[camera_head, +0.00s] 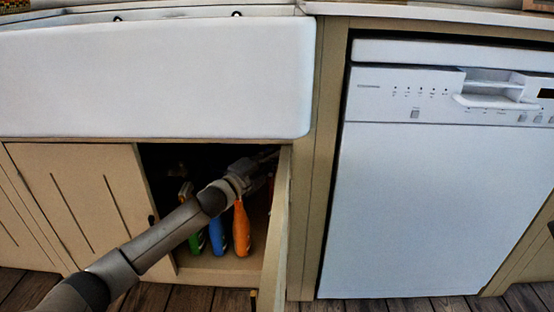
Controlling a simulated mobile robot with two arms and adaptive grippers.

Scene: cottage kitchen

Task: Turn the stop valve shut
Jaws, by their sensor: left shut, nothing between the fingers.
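My left arm comes in from the lower left and reaches into the open cupboard (228,277) under the white sink. My left gripper (268,156) is inside, near the upper right of the opening, shut with nothing between its fingers. Something small and red (270,184) shows just below it by the right edge; I cannot tell whether it is part of the stop valve. The valve itself is not clearly visible in the dark interior. My right gripper is not in view.
An orange bottle (241,230), a blue bottle (217,233) and a green bottle (196,243) stand in the cupboard below my arm. The open door (278,230) stands at the right of the opening. A closed panel (80,195) is left, a white dishwasher (420,200) right.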

